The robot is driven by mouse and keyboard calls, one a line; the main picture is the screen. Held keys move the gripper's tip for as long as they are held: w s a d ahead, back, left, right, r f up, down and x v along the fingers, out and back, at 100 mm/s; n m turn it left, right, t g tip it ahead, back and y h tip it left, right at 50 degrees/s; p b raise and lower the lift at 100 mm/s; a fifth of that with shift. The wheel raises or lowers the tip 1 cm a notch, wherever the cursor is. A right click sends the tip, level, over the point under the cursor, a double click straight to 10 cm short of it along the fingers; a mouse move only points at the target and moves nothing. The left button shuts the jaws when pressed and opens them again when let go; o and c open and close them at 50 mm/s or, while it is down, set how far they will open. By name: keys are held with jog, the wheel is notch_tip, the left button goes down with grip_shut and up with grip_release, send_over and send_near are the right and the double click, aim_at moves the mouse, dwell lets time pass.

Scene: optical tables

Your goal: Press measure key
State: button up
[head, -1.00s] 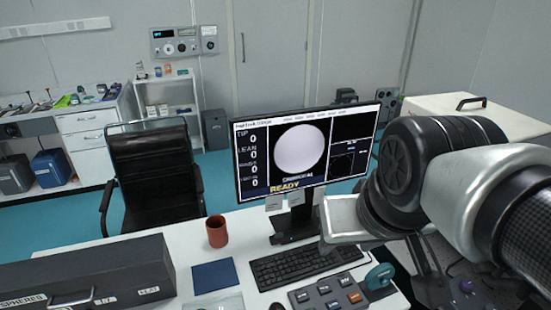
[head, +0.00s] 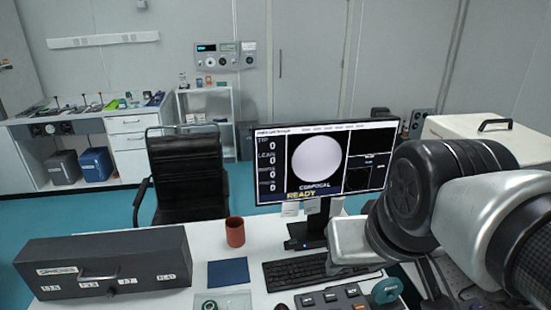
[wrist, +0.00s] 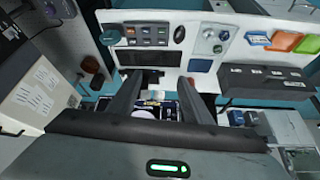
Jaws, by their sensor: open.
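The key panel (head: 322,299) is a grey box with several dark keys and an orange one, cut off by the bottom edge of the head view. In the wrist view the whole panel (wrist: 146,35) shows near the top, beyond the fingers. The key labels are too small to read, so I cannot tell which is the measure key. The monitor (head: 322,165) reads READY and CONFOCAL, with zeros down its left side. My gripper (wrist: 158,84) is open and empty, its two dark fingers apart. In the head view my arm hides its fingers.
A keyboard (head: 305,272) lies in front of the monitor, partly behind my arm. A red cup (head: 235,232), a blue pad (head: 228,272) and a long dark case (head: 105,262) are to the left. A teal-topped object (head: 387,290) stands right of the panel.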

jog(key=shift+c, duration=0.3)
grip_shut()
dwell(1.6)
